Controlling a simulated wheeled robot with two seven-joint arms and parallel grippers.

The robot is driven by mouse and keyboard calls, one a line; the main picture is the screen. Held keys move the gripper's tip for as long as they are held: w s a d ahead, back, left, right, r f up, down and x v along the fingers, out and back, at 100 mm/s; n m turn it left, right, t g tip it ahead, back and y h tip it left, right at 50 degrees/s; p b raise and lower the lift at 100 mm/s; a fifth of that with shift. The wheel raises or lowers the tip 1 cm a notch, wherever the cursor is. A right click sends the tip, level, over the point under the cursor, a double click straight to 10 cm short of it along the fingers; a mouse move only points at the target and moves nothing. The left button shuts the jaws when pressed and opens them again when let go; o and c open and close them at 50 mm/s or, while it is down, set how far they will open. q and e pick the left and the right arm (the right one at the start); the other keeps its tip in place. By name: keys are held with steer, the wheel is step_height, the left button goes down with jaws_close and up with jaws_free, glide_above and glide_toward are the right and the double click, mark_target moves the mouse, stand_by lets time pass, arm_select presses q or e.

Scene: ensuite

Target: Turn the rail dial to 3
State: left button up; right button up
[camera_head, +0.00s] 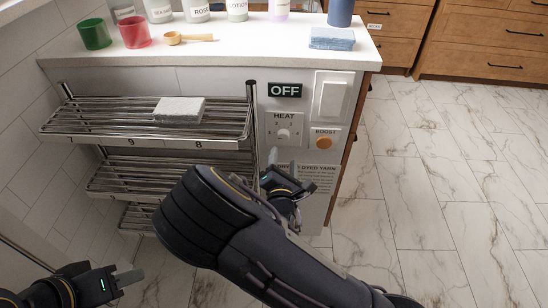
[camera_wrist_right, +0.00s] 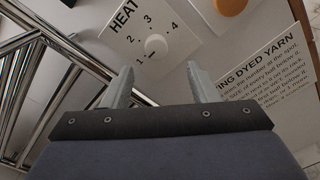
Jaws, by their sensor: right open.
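The rail dial (camera_head: 284,134) is a small white round knob on the HEAT plate, below a black OFF sign (camera_head: 285,90). In the right wrist view the dial (camera_wrist_right: 155,46) has the numbers 1 to 4 around it, and its dark mark appears to point toward 1. My right gripper (camera_head: 283,167) is just below the HEAT plate. In the right wrist view my right gripper (camera_wrist_right: 160,85) is open and empty, its fingers apart on either side below the dial, not touching it. My left gripper (camera_head: 125,279) is low at the left, away from the dial; its jaw opening is unclear.
A chrome rack (camera_head: 75,115) with a pale sponge (camera_head: 180,110) stands left of the panel. An orange BOOST button (camera_head: 324,142) and a white switch (camera_head: 331,99) are right of the dial. A printed yarn notice (camera_wrist_right: 270,80) is below. Cups and bottles stand on the counter (camera_head: 260,50).

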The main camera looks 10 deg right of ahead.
mark_target(284, 138)
steer(key=shift+n+t, duration=0.3)
steer(key=x, duration=0.4)
steer(key=b+x, duration=0.1)
steer(key=x, duration=0.2)
steer(key=shift+w+a, duration=0.1)
steer(key=shift+w, duration=0.35)
steer(key=c, duration=1)
